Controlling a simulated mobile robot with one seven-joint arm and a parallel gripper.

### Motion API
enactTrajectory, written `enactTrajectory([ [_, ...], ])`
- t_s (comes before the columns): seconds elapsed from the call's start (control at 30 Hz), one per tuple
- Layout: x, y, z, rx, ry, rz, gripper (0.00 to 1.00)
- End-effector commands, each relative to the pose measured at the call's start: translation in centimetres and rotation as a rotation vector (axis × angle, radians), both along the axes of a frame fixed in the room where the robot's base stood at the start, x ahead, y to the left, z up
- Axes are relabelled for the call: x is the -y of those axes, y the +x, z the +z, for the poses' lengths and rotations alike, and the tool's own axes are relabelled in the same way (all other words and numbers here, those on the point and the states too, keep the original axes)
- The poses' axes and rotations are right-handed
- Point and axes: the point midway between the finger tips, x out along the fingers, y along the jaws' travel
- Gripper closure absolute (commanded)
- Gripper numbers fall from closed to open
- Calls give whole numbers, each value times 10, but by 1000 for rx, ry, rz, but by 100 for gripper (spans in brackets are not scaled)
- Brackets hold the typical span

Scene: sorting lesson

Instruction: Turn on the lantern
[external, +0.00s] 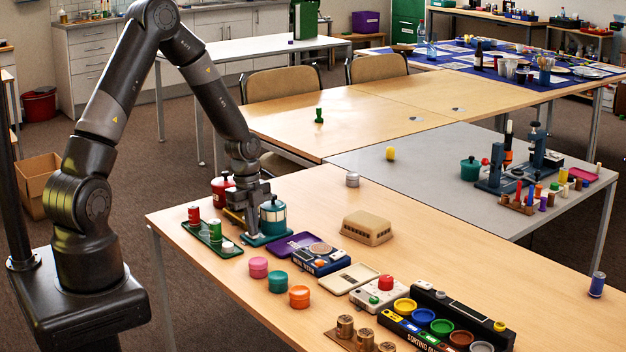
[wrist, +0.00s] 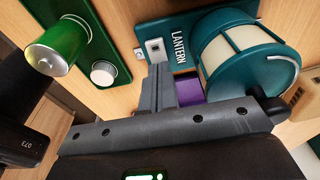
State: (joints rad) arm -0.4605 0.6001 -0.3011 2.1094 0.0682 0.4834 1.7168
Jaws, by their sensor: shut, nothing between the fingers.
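The lantern (external: 272,217) is a teal drum with cream panels on a teal base, at the far left part of the wooden table. In the wrist view the lantern (wrist: 240,48) fills the upper right, and its base plate reads LANTERN. A small pale switch (wrist: 155,47) sits on that plate, left of the lettering. The panels show no clear glow. My gripper (external: 250,232) is shut and empty, pointing down at the base beside the drum. In the wrist view the closed fingertips (wrist: 158,72) are just below the switch; whether they touch it I cannot tell.
A green tray (external: 211,240) with a red and a green can stands left of the lantern. A red pot (external: 222,188) is behind my gripper. A purple-lidded case (external: 293,244) lies close on the right. Pink, teal and orange tubs stand in front.

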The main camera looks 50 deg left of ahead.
Motion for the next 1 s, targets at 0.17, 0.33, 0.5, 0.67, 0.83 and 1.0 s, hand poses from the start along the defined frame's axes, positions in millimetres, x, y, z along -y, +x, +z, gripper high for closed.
enactTrajectory([
  [0.17, 1, 0, -1, -2, 13, -3, 100],
  [0.33, 2, 0, -4, -2, 44, 1, 100],
  [0.5, 1, -1, -5, -3, 43, 2, 100],
  [0.67, -3, -1, -5, -5, 43, 3, 100],
  [0.83, -12, -1, -3, -6, 43, 3, 100],
  [1.0, -16, -1, -2, -4, 43, 2, 100],
])
